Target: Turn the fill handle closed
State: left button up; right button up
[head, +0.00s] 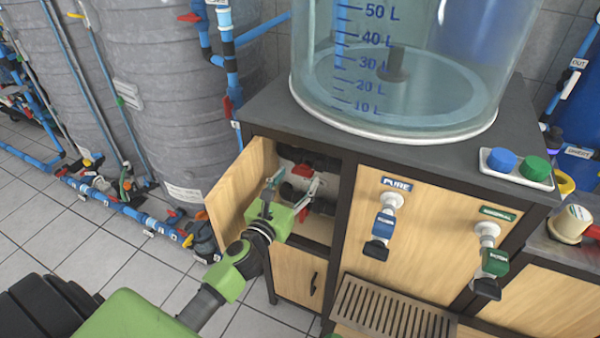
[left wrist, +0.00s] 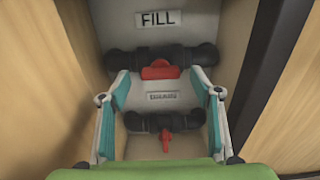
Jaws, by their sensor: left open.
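The red fill handle (left wrist: 160,70) sits on a black horizontal pipe below the FILL label (left wrist: 158,19). It looks wider than tall, roughly along the pipe. In the head view the fill handle (head: 302,170) shows inside the open cabinet, close to the fingers. My left gripper (head: 293,187) reaches into the cabinet from the front left. In the left wrist view the gripper (left wrist: 166,92) is open and empty, with one teal-padded finger on each side of the handle's line. I cannot tell how far short of the handle the tips are. My right gripper is out of view.
A smaller red drain handle (left wrist: 166,141) hangs on a lower pipe, under the DRAIN label (left wrist: 163,97). The open cabinet door (head: 240,190) stands to the left. Cabinet walls flank the fingers closely. A graduated clear tank (head: 395,80) stands on the countertop (head: 270,112).

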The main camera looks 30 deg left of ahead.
aim_at(303, 172)
pick_arm(q)
jog(key=shift+w, duration=1.35)
jog(key=c, duration=1.1)
